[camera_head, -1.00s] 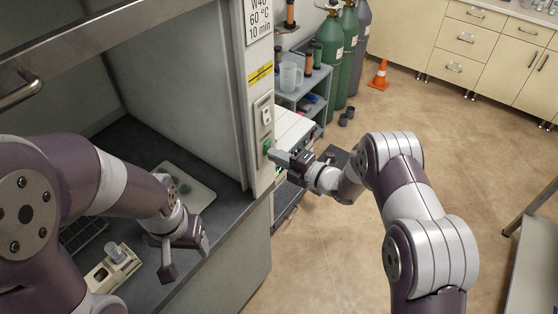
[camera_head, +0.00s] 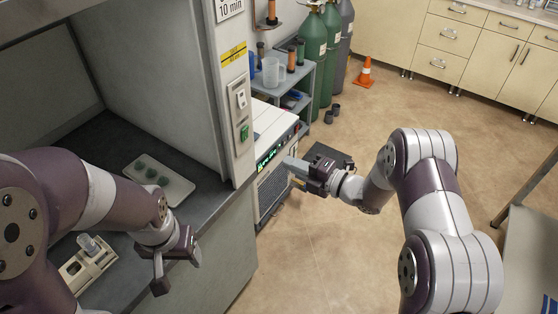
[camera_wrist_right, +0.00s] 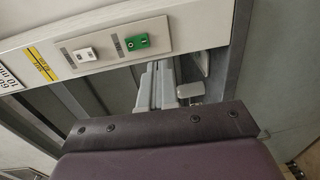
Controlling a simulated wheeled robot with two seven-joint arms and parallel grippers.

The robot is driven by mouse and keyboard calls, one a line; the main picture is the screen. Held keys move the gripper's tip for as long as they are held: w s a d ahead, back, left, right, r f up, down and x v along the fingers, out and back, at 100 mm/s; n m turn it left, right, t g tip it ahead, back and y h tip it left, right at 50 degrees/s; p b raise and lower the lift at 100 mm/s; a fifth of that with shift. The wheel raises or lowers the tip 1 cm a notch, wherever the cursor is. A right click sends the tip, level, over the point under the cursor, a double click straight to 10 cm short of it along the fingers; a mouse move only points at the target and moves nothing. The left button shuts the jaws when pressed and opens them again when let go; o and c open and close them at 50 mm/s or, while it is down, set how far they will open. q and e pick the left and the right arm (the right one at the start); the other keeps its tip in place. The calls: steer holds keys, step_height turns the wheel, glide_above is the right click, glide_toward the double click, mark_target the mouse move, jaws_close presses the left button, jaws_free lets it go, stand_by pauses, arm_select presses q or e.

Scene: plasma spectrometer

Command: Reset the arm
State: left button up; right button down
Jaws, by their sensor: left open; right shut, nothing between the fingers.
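My right gripper (camera_head: 294,166) is shut and empty in the head view. It points left toward the fume hood's side post and stands apart from it, in front of the instrument with the lit display. In the right wrist view its closed fingers (camera_wrist_right: 157,88) show below the switch panel, with the dark wrist body in front. My left gripper (camera_head: 178,280) is open and empty, hanging over the front edge of the hood's worktop. The hood's post carries a white switch (camera_head: 240,98) and a green switch (camera_head: 244,131); the green one also shows in the wrist view (camera_wrist_right: 136,42).
A beige holder with a clear cup (camera_head: 88,265) sits near my left arm. The instrument (camera_head: 272,140), a grey cart (camera_head: 290,95) and gas cylinders (camera_head: 325,60) stand beyond. Open floor lies around my right arm.

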steer(key=shift+v, duration=1.05)
